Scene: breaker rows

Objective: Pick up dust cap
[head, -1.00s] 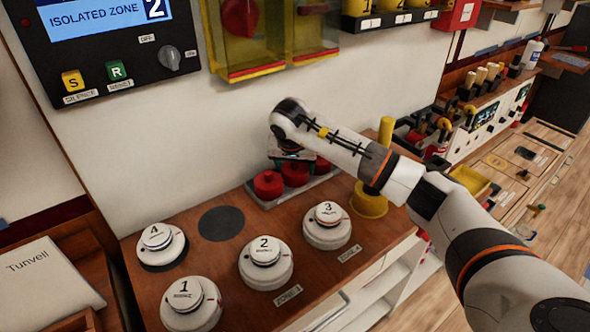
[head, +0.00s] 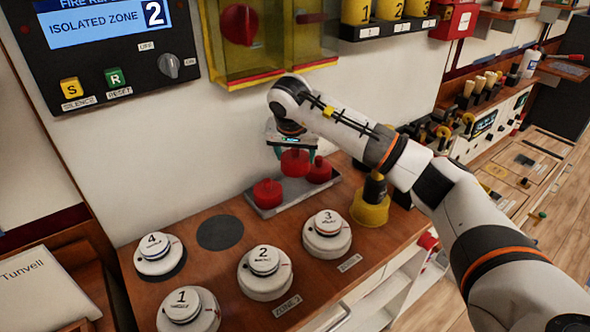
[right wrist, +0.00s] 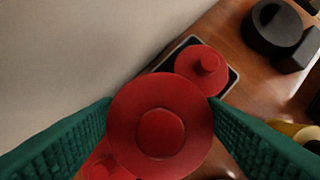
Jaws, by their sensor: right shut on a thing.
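My right gripper (head: 293,152) is shut on a red dust cap (head: 295,163) and holds it above the grey tray. In the right wrist view this dust cap (right wrist: 160,125) sits between the green finger pads. Two more red dust caps rest on the tray, one at the left (head: 267,193) and one at the right (head: 319,171). In the right wrist view one of them shows beyond the held cap (right wrist: 202,68) and another is partly hidden below it (right wrist: 100,165). My left gripper is not in view.
The grey tray (head: 262,211) lies on the wooden bench against the wall. White numbered detectors (head: 265,270) stand in front of it, beside a dark round pad (head: 220,232). A yellow cup-shaped thing (head: 370,208) stands right of the tray. A yellow clear box (head: 262,75) hangs above.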

